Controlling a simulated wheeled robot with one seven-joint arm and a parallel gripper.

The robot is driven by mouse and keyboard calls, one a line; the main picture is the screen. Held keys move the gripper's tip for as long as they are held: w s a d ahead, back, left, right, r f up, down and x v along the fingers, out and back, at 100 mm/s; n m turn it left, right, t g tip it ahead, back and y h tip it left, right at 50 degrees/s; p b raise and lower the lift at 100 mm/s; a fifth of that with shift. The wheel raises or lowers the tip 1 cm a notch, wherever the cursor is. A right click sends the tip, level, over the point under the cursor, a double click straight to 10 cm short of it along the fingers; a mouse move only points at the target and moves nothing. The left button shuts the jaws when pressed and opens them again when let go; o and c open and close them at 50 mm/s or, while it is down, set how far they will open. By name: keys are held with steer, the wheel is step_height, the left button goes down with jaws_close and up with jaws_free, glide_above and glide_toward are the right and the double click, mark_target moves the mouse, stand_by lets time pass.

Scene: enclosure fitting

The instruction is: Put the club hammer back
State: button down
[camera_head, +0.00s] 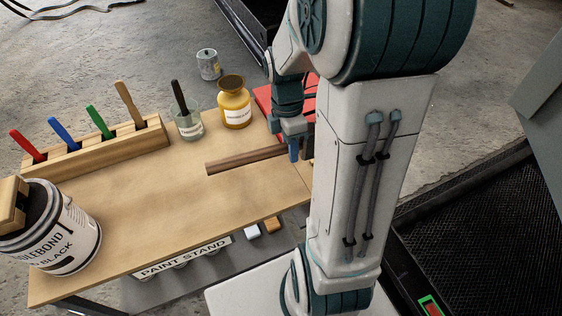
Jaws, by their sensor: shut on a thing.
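A brown wooden handle (240,160), which looks like that of the club hammer, extends to the left from my gripper over the right part of the wooden bench top. The hammer head does not show; my arm covers that end. My gripper (293,146) points down and is shut on the handle. The handle lies roughly level, low over the bench; I cannot tell whether it touches the top. A red object (264,101), partly hidden by my arm, is just behind the gripper at the bench's back right.
The bench top (170,205) is clear in its middle. A wooden rack (100,153) with several coloured handles stands at the back left. A glass jar (189,126), a yellow jar (235,110) and a large paint can (65,235) stand around the edges. A grey can (208,65) is beyond.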

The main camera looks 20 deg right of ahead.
steer(key=shift+s+d+f+n, duration=0.15)
steer(key=shift+s+d+n, duration=0.1)
steer(key=shift+s+n, duration=0.15)
steer(key=w+a+f, duration=0.1)
steer(key=w+f, duration=0.1)
steer(key=w, duration=0.1)
steer(key=w+a+f, duration=0.1)
steer(key=w+f, duration=0.1)
steer(key=w, duration=0.2)
steer(key=w+a+f, duration=0.1)
steer(key=w+f, duration=0.1)
steer(key=w, duration=0.2)
steer(key=shift+w+f+b, duration=0.15)
steer(key=shift+f+b, duration=0.2)
steer(key=shift+f, duration=2.1)
steer(key=c, duration=1.1)
jaws_free()
steer(key=shift+f, duration=0.1)
